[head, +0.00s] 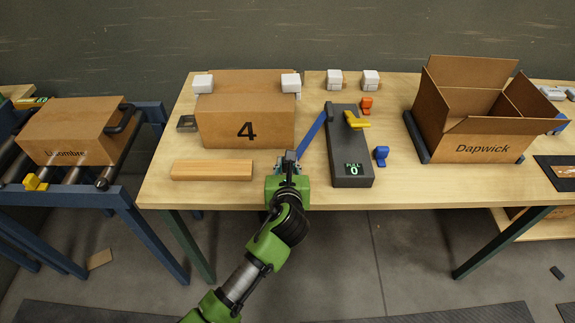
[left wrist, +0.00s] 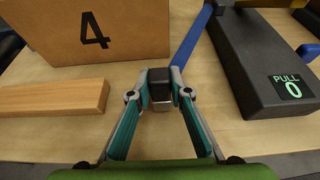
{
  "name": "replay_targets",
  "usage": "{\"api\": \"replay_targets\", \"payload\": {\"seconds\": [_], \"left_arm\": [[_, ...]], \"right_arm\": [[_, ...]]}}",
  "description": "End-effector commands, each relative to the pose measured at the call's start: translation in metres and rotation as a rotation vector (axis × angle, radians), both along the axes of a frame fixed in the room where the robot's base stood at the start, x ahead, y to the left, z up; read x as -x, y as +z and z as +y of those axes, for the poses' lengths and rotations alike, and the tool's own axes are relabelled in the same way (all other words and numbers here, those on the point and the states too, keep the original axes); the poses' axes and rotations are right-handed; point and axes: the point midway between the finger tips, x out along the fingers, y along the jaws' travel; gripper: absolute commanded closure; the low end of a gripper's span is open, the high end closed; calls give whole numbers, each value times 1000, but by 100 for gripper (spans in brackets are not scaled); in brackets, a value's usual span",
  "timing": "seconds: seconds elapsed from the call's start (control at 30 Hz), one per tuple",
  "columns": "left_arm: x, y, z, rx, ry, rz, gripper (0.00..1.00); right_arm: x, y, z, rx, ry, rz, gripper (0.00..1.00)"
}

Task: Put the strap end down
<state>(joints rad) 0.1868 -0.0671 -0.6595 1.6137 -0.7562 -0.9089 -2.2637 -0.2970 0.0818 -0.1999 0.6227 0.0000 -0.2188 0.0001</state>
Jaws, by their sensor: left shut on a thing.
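The blue strap (head: 313,132) runs slantwise from the upper left of the dark grey tensioner box (head: 350,150) down to my left gripper (head: 288,163). In the left wrist view the strap (left wrist: 191,40) reaches the strap end (left wrist: 161,92), a small grey and black block. My left gripper (left wrist: 161,90) is shut on that block, with a finger on each side. It is over the front part of the table; I cannot tell whether the block touches the wood. The box has a yellow lever (head: 357,121) and a display reading "PULL 0". My right gripper is not in view.
A wooden bar (head: 212,170) lies left of my left gripper. Carton 4 (head: 245,125) stands behind, with white blocks at its upper corners. Blue (head: 381,155) and orange (head: 366,105) pieces sit right of the tensioner box. An open carton (head: 480,140) stands further right. Bare wood (head: 265,188) shows in front.

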Motion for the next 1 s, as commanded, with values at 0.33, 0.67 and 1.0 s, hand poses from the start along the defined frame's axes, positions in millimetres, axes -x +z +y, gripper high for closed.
{"api": "replay_targets", "payload": {"seconds": [0.33,0.67,1.0], "left_arm": [[0,-4,-1,2,-1,-2,100],[0,-7,0,1,-1,-1,65],[11,1,0,1,-1,-1,65]], "right_arm": [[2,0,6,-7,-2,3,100],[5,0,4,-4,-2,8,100],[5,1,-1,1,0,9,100]]}}
